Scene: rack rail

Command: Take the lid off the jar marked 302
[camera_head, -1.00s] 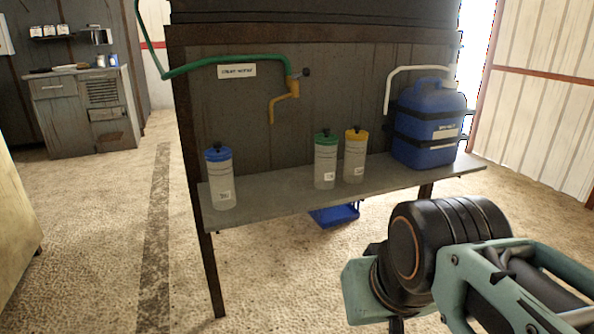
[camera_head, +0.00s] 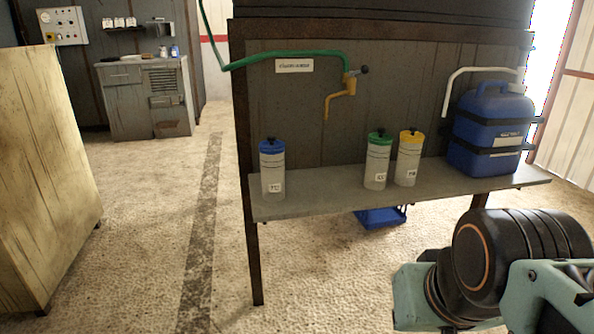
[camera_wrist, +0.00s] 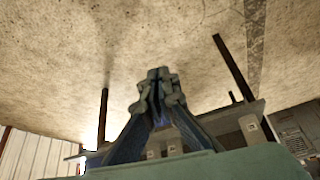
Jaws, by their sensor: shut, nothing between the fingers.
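Three clear jars stand upright on a grey shelf (camera_head: 325,197): a blue-lidded jar (camera_head: 272,178) at the left, a green-lidded jar (camera_head: 376,168) and a yellow-lidded jar (camera_head: 407,168) close together further right. All lids are on, each with a dark knob. Each jar has a small white label, too small to read surely, so I cannot tell which is 302. My gripper (camera_wrist: 158,76) shows in the wrist view, shut and empty, apart from the jars. In the head view my arm is at the lower right, in front of the shelf; the fingers are hidden there.
A blue canister (camera_head: 489,130) is strapped at the shelf's right end. A yellow tap (camera_head: 341,98) on a green hose hangs above the shelf. A blue crate (camera_head: 380,217) sits beneath it. A worn cabinet (camera_head: 45,190) stands at left. Floor before the shelf is clear.

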